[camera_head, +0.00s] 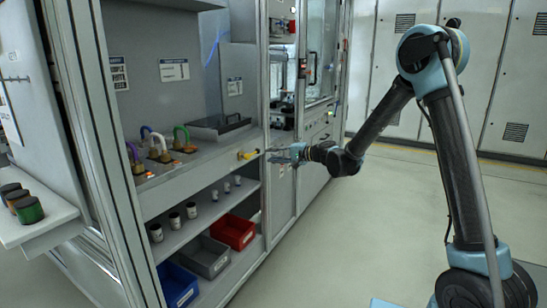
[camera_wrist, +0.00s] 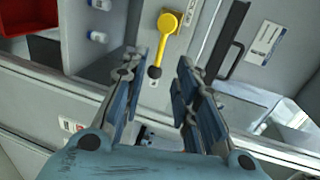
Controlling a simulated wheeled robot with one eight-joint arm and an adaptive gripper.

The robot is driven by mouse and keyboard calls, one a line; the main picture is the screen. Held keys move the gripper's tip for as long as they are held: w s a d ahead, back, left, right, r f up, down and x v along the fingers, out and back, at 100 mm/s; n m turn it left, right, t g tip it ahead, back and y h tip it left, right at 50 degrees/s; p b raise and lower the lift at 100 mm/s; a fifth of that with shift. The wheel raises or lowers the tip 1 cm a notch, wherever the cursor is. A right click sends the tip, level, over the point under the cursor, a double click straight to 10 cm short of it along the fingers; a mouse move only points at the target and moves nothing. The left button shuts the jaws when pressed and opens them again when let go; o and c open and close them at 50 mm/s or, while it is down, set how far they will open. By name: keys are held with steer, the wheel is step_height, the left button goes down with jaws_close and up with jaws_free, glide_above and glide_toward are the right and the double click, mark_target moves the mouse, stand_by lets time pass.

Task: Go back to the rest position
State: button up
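My gripper (camera_head: 287,154) is at the end of my outstretched arm, in front of the pallet line cabinet (camera_head: 275,213). In the wrist view its two fingers (camera_wrist: 157,88) stand apart with nothing between them that they hold. A yellow lever with a black knob (camera_wrist: 163,42) is on the cabinet front just beyond the fingertips, apart from them as far as I can tell. The same yellow part (camera_head: 247,155) shows left of my gripper in the head view.
Below the work shelf are small jars (camera_head: 192,210), a red bin (camera_head: 233,231), a grey bin (camera_head: 206,256) and a blue bin (camera_head: 178,285). Coloured cable loops (camera_head: 155,143) stand on the shelf. Dark round containers (camera_head: 22,204) are at the left. The floor (camera_head: 370,225) right of the cabinet is clear.

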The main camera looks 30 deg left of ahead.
stand_by(0.3)
steer(key=s+d+r+n+t+h, duration=0.1)
steer(key=d+h, duration=0.1)
steer(key=d, duration=0.9)
steer(key=s+d+r+h, duration=0.1)
steer(key=d+r+h, duration=0.1)
steer(key=d, duration=0.9)
steer(key=s+d+r+n+t+h, duration=0.1)
steer(key=d+h, duration=0.1)
steer(key=d, duration=0.9)
steer(key=s+d+f+h, duration=0.3)
steer(key=s+d, duration=0.4)
steer(key=d, duration=0.4)
steer(key=s+d+f+h, duration=0.3)
steer(key=s+d+f, duration=0.2)
steer(key=s+d, duration=0.3)
steer(key=s+d+f+m+h, duration=0.1)
steer(key=s+d+f+h, duration=0.2)
steer(key=d, duration=1.2)
steer(key=s+f, duration=0.2)
steer(key=s, duration=0.3)
steer(key=shift+s+d+g+h, duration=0.15)
steer(key=shift+g+h, duration=0.15)
steer(key=shift+h, duration=0.1)
